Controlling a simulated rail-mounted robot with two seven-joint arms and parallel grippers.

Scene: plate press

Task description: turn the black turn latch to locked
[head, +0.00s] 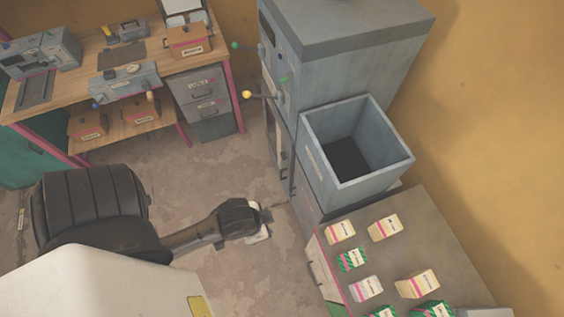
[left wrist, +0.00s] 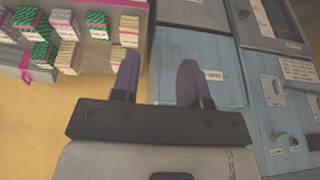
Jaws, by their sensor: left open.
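In the left wrist view, a small dark piece on a pale plate (left wrist: 272,90) is on the blue-grey machine front at the right; it may be the black turn latch, but its setting is too small to tell. I cannot pick the latch out for certain in the head view. My left gripper (head: 264,217) hangs over the floor in front of the machine (head: 345,50), below and apart from it. In the left wrist view its two fingers (left wrist: 158,68) are spread with nothing between them. My right gripper is not in view.
An open grey bin (head: 312,148) stands against the machine. A yellow-knobbed lever (head: 247,94) sticks out from the machine's front. Several small boxes stand on the grey counter (head: 445,240) at the lower right. A workbench (head: 160,62) stands at the back left. Floor between is clear.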

